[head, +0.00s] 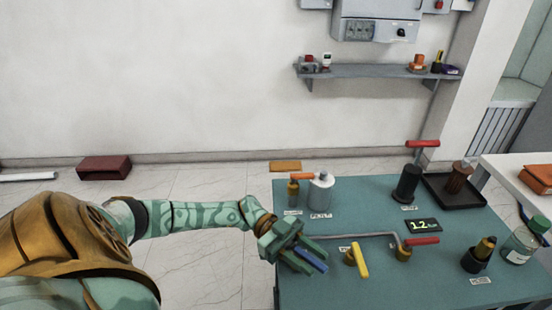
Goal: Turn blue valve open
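The blue valve handle (311,260) is a short blue bar at the left front part of the green table, pointing toward the lower right. My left gripper (306,256) reaches in from the left over it, with a green finger on either side of the blue bar. I cannot tell whether the fingers touch it. The gripper hides the valve's body and the handle's inner end. My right gripper is not in view.
A yellow-handled valve (361,260) and a red-handled valve (421,241) stand to the right on a grey pipe (360,236). A white canister (321,190) stands behind. A dark tray (460,201) and a bottle (520,242) are on the table's right side.

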